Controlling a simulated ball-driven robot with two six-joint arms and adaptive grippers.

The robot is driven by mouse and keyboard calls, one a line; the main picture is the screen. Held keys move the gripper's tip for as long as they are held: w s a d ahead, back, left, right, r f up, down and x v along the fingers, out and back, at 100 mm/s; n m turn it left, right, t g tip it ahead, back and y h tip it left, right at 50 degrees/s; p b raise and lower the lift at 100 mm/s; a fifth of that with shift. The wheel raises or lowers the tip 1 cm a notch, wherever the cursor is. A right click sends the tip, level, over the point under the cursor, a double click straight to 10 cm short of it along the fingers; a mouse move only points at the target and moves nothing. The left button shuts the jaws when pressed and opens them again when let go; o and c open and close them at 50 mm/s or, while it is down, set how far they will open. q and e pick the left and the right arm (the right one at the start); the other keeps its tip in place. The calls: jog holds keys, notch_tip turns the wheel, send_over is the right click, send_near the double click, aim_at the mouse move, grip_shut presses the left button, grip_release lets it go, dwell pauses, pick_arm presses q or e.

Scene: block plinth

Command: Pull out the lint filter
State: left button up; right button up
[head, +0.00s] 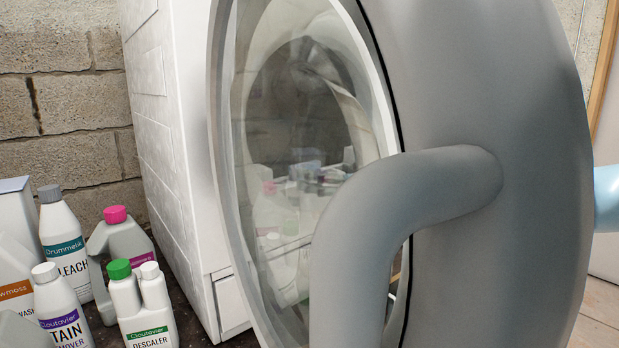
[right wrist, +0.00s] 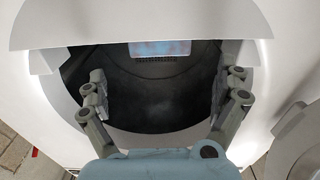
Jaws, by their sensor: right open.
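In the right wrist view, my right gripper (right wrist: 162,95) is open and empty, its two fingers spread wide in front of a round, dark opening in a white machine. My left gripper is not in view.
The white machine (head: 165,120) stands by a block wall. Several bottles, including a descaler (head: 143,312) and a bleach bottle (head: 62,245), stand on the dark surface at the left. A light blue piece at the right edge is probably part of my arm.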

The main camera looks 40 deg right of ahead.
jog(key=shift+w+d, duration=0.2)
jog(key=shift+w, duration=1.7)
jog(key=shift+w+d, duration=0.2)
jog(key=shift+w, duration=1.65)
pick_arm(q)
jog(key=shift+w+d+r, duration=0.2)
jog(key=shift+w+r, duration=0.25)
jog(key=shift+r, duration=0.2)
pick_arm(e)
jog(key=shift+f, duration=0.1)
jog(key=c, duration=1.2)
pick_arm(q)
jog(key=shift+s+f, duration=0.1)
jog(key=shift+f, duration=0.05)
